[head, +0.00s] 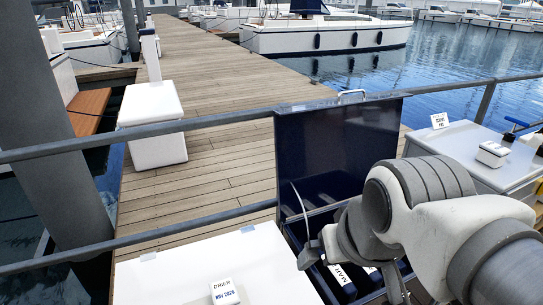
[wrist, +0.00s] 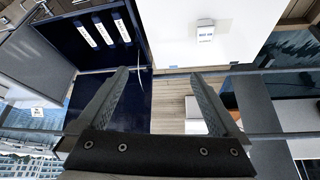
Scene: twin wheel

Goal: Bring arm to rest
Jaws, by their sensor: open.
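My gripper (wrist: 160,73) is open in the wrist view, its two dark fingers wide apart with nothing held between them. In the head view my arm comes in from the right and reaches over the open dark navy case (head: 335,150), hiding part of its inside. The case's lid stands upright. The wrist view shows the case's navy inside (wrist: 60,45) at the upper left, with several dark items bearing white labels (wrist: 103,30) lying in it. My gripper is apart from these items.
A white table (head: 170,275) with a small labelled white box (head: 225,292) stands at the front left. A white counter (head: 465,150) at the right holds another white box (head: 492,153) and a card (head: 439,120). A grey railing (head: 225,120) crosses the wooden dock (head: 215,60).

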